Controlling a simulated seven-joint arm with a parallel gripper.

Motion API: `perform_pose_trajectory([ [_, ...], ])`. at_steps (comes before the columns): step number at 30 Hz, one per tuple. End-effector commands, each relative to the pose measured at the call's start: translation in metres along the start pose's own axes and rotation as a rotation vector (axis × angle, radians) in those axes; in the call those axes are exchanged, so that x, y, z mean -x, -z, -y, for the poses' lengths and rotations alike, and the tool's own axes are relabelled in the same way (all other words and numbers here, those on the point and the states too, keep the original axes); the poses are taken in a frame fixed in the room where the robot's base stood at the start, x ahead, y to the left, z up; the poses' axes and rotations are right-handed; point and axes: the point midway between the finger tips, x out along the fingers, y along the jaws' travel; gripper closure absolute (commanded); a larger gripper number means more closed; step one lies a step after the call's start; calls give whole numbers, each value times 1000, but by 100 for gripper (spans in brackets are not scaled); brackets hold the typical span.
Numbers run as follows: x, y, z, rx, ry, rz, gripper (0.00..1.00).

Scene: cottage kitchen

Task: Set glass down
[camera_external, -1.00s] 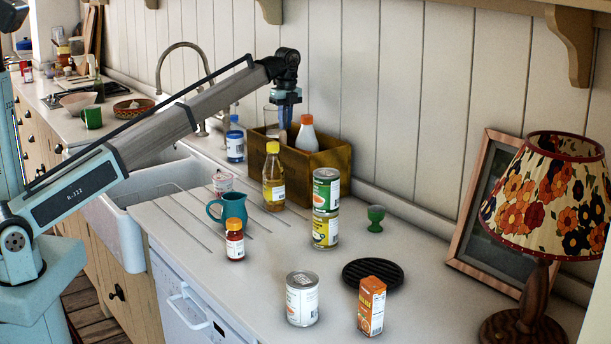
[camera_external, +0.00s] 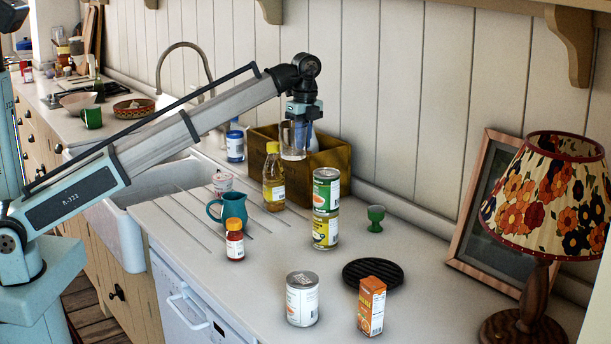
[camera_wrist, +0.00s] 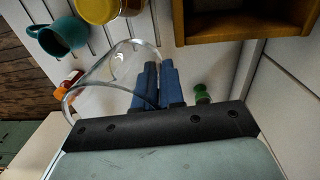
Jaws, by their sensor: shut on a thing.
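A clear drinking glass (camera_external: 293,143) is in my gripper (camera_external: 303,122), above the counter and in front of the wooden crate as the external view shows it. The blue fingers are shut on the glass wall. In the wrist view the glass (camera_wrist: 112,75) lies to the left of the fingertips (camera_wrist: 158,72), with its round rim visible. I cannot tell the exact gap between the glass and the counter or crate.
The wooden crate (camera_external: 333,158) holds a bottle. An oil bottle (camera_external: 273,180), stacked cans (camera_external: 326,208), a teal jug (camera_external: 232,208) and a sauce bottle (camera_external: 235,241) stand nearby. A green egg cup (camera_external: 376,218) and black trivet (camera_external: 372,273) are further right, with bare counter between.

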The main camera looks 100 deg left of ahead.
Motion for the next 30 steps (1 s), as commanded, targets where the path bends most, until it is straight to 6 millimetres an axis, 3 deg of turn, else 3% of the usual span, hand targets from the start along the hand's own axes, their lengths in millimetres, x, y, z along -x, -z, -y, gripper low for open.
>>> perform_pose_trajectory([
  [6, -24, 60, -66, 71, -1, -4, 100],
  [15, -56, 130, -162, 194, -1, -10, 100],
  [24, -87, 178, -262, 314, 0, -16, 100],
  [30, -99, 194, -303, 370, -1, -19, 100],
])
